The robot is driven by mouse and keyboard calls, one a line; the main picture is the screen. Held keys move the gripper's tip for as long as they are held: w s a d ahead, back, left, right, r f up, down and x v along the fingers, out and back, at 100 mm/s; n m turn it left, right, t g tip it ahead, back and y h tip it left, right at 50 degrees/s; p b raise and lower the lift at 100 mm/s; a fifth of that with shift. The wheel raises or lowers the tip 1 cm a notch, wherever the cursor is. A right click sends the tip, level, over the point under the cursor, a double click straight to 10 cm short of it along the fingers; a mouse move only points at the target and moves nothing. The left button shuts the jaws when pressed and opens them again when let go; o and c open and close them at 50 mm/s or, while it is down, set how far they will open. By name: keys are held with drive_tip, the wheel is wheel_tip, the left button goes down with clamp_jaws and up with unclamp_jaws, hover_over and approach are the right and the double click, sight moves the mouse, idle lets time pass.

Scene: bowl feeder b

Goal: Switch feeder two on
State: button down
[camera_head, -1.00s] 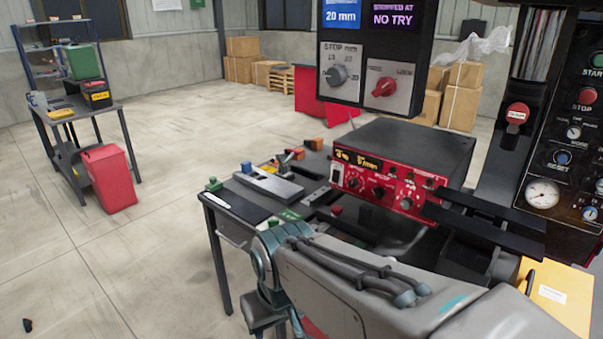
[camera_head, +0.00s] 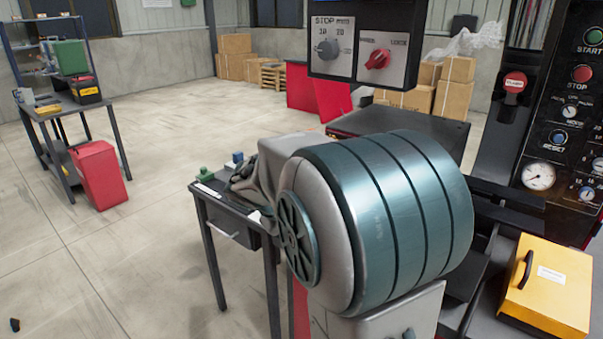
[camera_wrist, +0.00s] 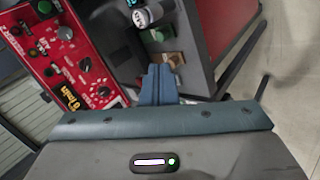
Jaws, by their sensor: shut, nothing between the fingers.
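In the wrist view, a red control panel (camera_wrist: 65,50) with several dark knobs, small buttons and a yellow-lit display (camera_wrist: 68,97) fills the upper left. I cannot read which control belongs to feeder two. My gripper (camera_wrist: 160,75) is shut and empty, its blue-grey fingers to the right of the panel and apart from it in the picture. In the head view, my arm hides the panel's face and the gripper; only the dark top of its box (camera_head: 410,128) shows behind the arm.
A grey cylinder (camera_wrist: 145,14) and brown and green blocks (camera_wrist: 172,60) lie close beyond my fingertips. A yellow case (camera_head: 548,285) sits at right. Open floor (camera_head: 130,250) lies left.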

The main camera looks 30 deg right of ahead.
drive_tip(key=w+d+f+n+t+h+b, duration=0.1)
drive_tip(key=w+d+n+t+h+b, duration=0.1)
drive_tip(key=w, duration=0.8)
drive_tip(key=w+d+f+n+t+h+b, duration=0.1)
drive_tip(key=w+d+h, duration=0.4)
drive_tip(key=w, duration=0.5)
drive_tip(key=shift+d+n+t+b, duration=0.45)
drive_tip(key=shift+d+n+t, duration=0.05)
drive_tip(key=shift+t, duration=0.1)
drive_tip(key=shift+d, duration=0.1)
drive_tip(key=p+x, duration=0.2)
drive_tip(key=x, duration=1.2)
